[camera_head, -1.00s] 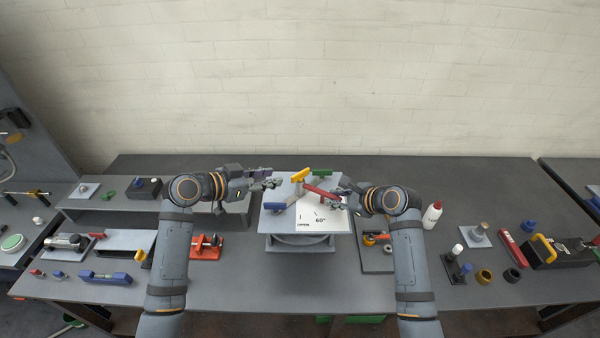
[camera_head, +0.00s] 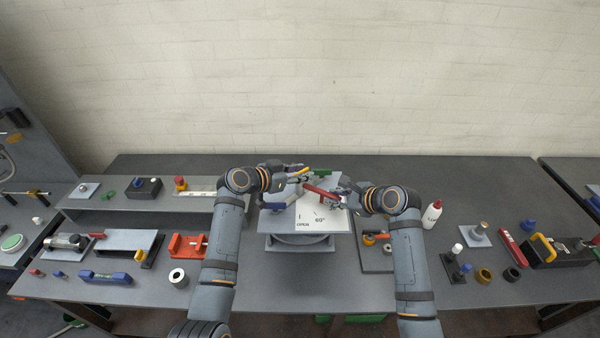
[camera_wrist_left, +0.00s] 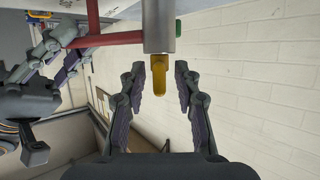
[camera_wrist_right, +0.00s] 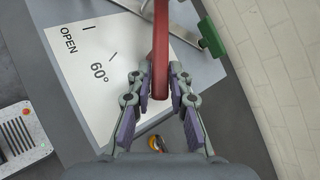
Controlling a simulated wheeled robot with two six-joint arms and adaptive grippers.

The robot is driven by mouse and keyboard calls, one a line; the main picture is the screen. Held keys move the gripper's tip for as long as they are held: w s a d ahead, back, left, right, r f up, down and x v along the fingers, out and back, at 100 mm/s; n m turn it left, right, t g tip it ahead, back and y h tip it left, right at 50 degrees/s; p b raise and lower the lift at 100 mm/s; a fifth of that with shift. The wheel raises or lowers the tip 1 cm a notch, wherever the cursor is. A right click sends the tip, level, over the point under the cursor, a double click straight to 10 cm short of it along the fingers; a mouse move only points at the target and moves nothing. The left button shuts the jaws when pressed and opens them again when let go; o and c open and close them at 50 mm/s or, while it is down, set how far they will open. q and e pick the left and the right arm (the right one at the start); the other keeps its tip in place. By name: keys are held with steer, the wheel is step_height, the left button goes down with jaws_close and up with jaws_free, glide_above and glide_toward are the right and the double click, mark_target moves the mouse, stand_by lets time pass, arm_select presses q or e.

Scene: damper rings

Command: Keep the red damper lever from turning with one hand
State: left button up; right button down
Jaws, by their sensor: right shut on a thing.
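The red damper lever (camera_head: 318,192) lies across the top of the damper in the middle of the bench; in the right wrist view its bar (camera_wrist_right: 160,50) runs between my fingers. My right gripper (camera_head: 345,191) is shut on the lever's outer end; its fingers also show in the right wrist view (camera_wrist_right: 160,88). My left gripper (camera_head: 288,172) is at the yellow lever (camera_head: 297,171). In the left wrist view its fingers (camera_wrist_left: 160,88) are open, one on each side of the yellow lever (camera_wrist_left: 159,75), with visible gaps. A white plate (camera_head: 318,214) marked OPEN and 60° lies below.
A green handle (camera_head: 328,173) is behind the red lever and a blue handle (camera_head: 273,206) is at the left of the damper. A white bottle (camera_head: 432,214) stands right of my right arm.

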arm_select(q)
jaws_close()
steer(key=shift+a+f+g, duration=0.1)
steer(key=shift+f+g, duration=0.05)
steer(key=shift+g, duration=0.25)
steer(key=shift+m+g+h, duration=0.7)
steer(key=shift+m, duration=0.4)
steer(key=m+g+h, duration=0.1)
steer(key=m+g, duration=0.3)
steer(key=g, duration=0.1)
steer(key=shift+a+m+h, duration=0.1)
steer(key=shift+m+h, duration=0.2)
steer(key=shift+h, duration=0.1)
steer(key=shift+m+g, duration=0.3)
steer(key=shift+g, duration=0.1)
steer(key=shift+s+f+g, duration=0.1)
steer(key=shift+f+g, duration=0.05)
steer(key=shift+g, duration=0.25)
